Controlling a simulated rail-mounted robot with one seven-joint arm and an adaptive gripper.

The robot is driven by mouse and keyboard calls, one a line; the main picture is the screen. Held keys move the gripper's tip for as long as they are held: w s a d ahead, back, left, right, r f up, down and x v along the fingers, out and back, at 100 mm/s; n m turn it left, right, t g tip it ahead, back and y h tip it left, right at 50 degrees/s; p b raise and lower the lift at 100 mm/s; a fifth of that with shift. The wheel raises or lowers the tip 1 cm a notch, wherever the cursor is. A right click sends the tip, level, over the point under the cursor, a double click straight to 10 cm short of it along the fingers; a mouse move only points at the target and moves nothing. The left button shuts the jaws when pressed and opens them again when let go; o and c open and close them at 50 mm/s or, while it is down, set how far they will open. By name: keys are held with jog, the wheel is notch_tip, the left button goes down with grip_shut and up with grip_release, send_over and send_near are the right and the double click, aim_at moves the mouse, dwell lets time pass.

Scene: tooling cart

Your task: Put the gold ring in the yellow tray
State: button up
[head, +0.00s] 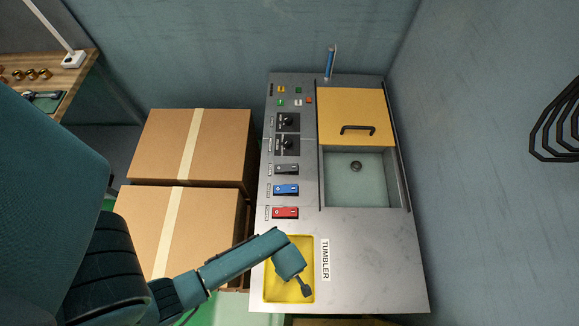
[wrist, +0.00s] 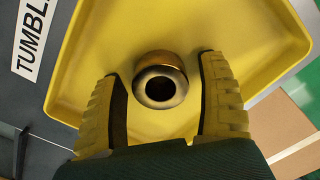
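The yellow tray (head: 271,288) is set into the front of the metal panel, beside the TUMBLER label. My gripper (head: 304,289) is over it in the head view, pointing down. In the wrist view the gold ring (wrist: 160,62) is inside the outline of the yellow tray (wrist: 235,38) and appears to lie on its floor. My gripper (wrist: 163,75) is open, with one finger on each side of the ring and a gap between the ring and each finger. The ring cannot be made out in the head view.
A recessed basin (head: 350,185) with a yellow sliding lid (head: 352,108) is behind the tray. Switches (head: 285,190) and knobs line the panel's left side. Cardboard boxes (head: 215,145) stand to the left. Several gold pieces (head: 32,74) lie on a wooden bench. The panel right of the tray is clear.

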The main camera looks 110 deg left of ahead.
notch_tip(320, 180, up, 12)
jog(key=p, duration=0.3)
jog(key=shift+r, duration=0.15)
